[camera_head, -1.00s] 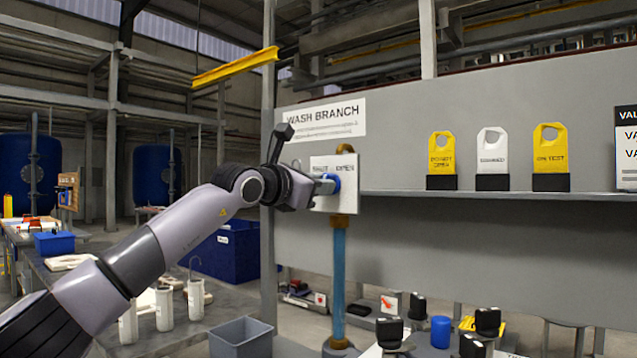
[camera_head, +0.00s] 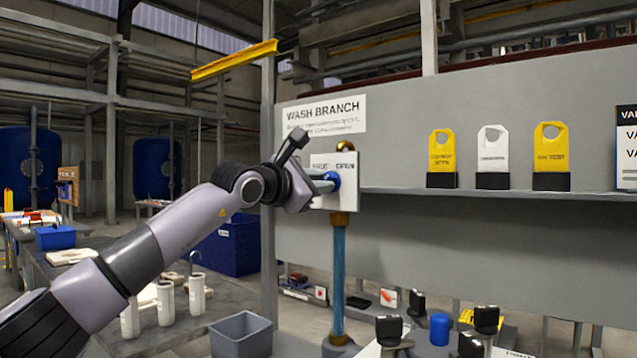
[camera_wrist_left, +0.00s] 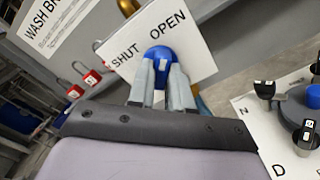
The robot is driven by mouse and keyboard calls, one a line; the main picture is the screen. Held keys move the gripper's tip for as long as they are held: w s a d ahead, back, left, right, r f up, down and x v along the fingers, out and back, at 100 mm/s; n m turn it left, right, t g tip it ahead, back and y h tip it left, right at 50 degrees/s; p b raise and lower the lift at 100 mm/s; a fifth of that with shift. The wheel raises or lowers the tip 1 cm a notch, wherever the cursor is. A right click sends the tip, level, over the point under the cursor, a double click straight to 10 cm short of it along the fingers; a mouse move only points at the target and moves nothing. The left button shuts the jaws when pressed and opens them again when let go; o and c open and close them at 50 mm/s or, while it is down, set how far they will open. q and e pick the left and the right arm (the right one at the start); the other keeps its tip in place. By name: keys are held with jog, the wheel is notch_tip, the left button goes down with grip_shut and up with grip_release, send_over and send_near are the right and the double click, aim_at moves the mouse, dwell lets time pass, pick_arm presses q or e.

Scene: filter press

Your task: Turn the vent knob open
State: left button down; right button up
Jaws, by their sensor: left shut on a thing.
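The blue vent knob (camera_head: 333,180) sits on a white plate (camera_head: 348,200) marked SHUT and OPEN, on the pipe of the wash branch. My left gripper (camera_head: 325,183) reaches it from the left, its fingers on the knob. In the left wrist view the knob (camera_wrist_left: 160,55) shows between the two grey fingers of my left gripper (camera_wrist_left: 160,72), with SHUT to its left and OPEN above it. The fingers are shut on the knob and cover part of it. My right gripper is not in view.
A blue pipe (camera_head: 339,275) runs down below the plate. A grey wall panel with a shelf (camera_head: 500,194) holds yellow and white tags at the right. Black-topped items and a blue cylinder (camera_head: 439,329) stand below. A grey bin (camera_head: 241,335) is at bottom centre-left.

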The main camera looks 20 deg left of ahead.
pick_arm(q)
jog(key=shift+f, duration=0.1)
jog(key=c, duration=1)
grip_release()
jog(key=shift+c, duration=0.2)
jog(key=shift+s, duration=0.1)
jog(key=b+v, duration=0.3)
jog(key=v, duration=0.4)
jog(key=shift+a, duration=0.1)
